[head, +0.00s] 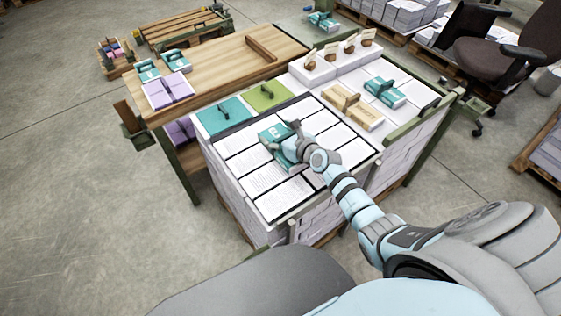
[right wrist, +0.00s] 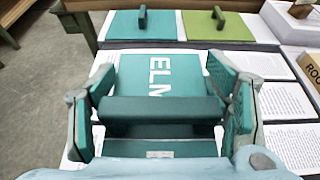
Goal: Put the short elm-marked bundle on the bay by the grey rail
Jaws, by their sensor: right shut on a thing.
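My right gripper (head: 288,141) is shut on a teal bundle (head: 272,135) over the sheet-covered stack top in the head view. In the right wrist view the bundle (right wrist: 175,72) shows white letters reading ELM. The two fingers of the gripper (right wrist: 165,108) stand at either side of a dark teal bar on it. I cannot tell whether the bundle touches the sheets below. A grey rail cannot be told for sure; a dark strip (head: 262,117) borders the sheets on the far side. My left gripper is out of view.
A teal panel (head: 222,115) and a green panel (head: 267,96), each with an upright handle, lie beyond the sheets. Wooden label blocks (head: 352,107) and other teal bundles (head: 385,92) sit to the right. A wooden table (head: 215,65) with lilac bundles (head: 168,92) stands at back left.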

